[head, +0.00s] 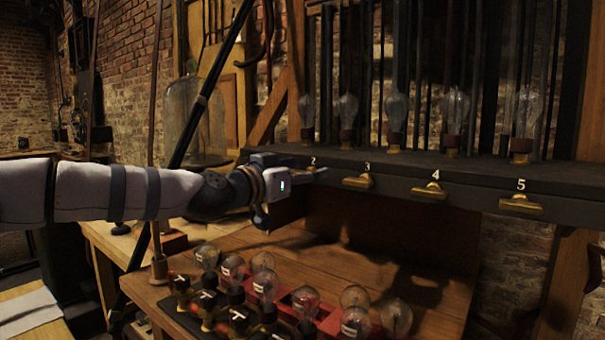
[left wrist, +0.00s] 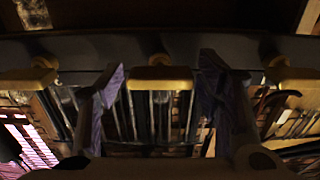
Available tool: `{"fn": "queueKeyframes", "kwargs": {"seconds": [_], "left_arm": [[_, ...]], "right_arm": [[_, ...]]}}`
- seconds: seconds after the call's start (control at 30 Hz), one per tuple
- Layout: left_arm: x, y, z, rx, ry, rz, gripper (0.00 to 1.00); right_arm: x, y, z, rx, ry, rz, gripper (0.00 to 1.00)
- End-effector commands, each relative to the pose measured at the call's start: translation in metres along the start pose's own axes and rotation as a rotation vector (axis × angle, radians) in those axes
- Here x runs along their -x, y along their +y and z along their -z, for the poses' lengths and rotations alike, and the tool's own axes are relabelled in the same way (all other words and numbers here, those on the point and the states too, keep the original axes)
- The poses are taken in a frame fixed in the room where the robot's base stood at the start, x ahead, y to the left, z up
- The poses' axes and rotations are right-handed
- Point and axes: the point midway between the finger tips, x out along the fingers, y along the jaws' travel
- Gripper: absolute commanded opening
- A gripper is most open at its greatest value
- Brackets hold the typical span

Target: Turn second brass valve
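Brass valves sit along the front edge of a dark shelf (head: 393,181), with labels 2, 3, 4 and 5 showing. My left gripper (head: 315,172) is at the shelf edge just below label 2 and mostly hides the valve there. In the left wrist view my left gripper (left wrist: 165,90) is open, its two fingers apart. A brass valve (left wrist: 160,82) shows in the gap between them, with space on both sides. I cannot tell how deep it sits between the fingers. Valves 3 (head: 357,182), 4 (head: 429,191) and 5 (head: 520,204) lie level to the right. My right gripper is not in view.
Glass bulbs (head: 397,112) stand on the shelf above the valves. A wooden table (head: 400,275) below holds several bulbs in sockets and a red holder (head: 330,318). A glass bell jar (head: 195,120) stands behind my left arm. The space in front of valves 3 to 5 is clear.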

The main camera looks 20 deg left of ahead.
Motion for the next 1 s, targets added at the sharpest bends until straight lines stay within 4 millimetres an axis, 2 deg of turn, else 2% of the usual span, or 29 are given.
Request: {"fn": "queueKeyframes", "kwargs": {"seconds": [0.03,0.17,0.57,1.0], "left_arm": [[0.0001,-0.0001,0.0,0.0,0.0,0.0,0.43],[0.0002,-0.0001,-0.0002,0.0,0.0,0.0,0.15],[0.0002,-0.0006,-0.0007,0.06,-0.001,0.0,0.15],[0.0001,-0.0025,-0.0025,0.421,-0.002,0.001,0.15]], "right_arm": [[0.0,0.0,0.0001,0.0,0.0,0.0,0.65],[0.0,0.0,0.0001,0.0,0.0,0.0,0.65],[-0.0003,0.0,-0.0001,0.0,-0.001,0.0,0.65],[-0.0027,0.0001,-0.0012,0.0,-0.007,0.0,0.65]]}}
